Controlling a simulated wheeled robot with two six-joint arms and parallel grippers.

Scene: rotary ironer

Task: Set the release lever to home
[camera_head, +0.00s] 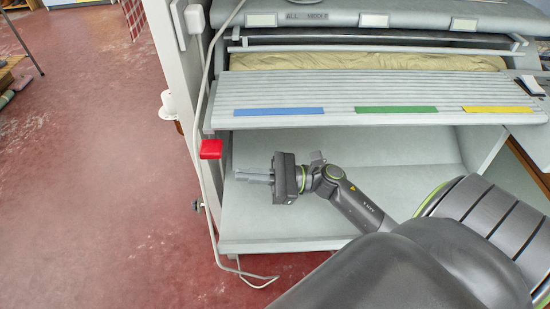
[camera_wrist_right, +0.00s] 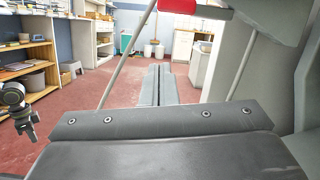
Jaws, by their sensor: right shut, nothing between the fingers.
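The release lever shows as a red handle (camera_head: 210,149) at the left front corner of the grey ironer, below the slatted board. Its red end (camera_wrist_right: 178,5) also shows at the top edge of the right wrist view. My right gripper (camera_head: 240,177) is shut and empty, its fingers pointing left. In the head view it lies below and to the right of the red handle, apart from it. The shut fingers (camera_wrist_right: 158,85) also show in the right wrist view. A dark jointed part at the left edge of that view looks like my left wrist and gripper (camera_wrist_right: 27,126); its jaws are unclear.
The slatted board (camera_head: 380,90) with blue, green and yellow strips overhangs the grey lower tray (camera_head: 270,225). A pale cable (camera_head: 211,215) hangs down the machine's left side to the floor. The red floor (camera_head: 90,180) to the left is open.

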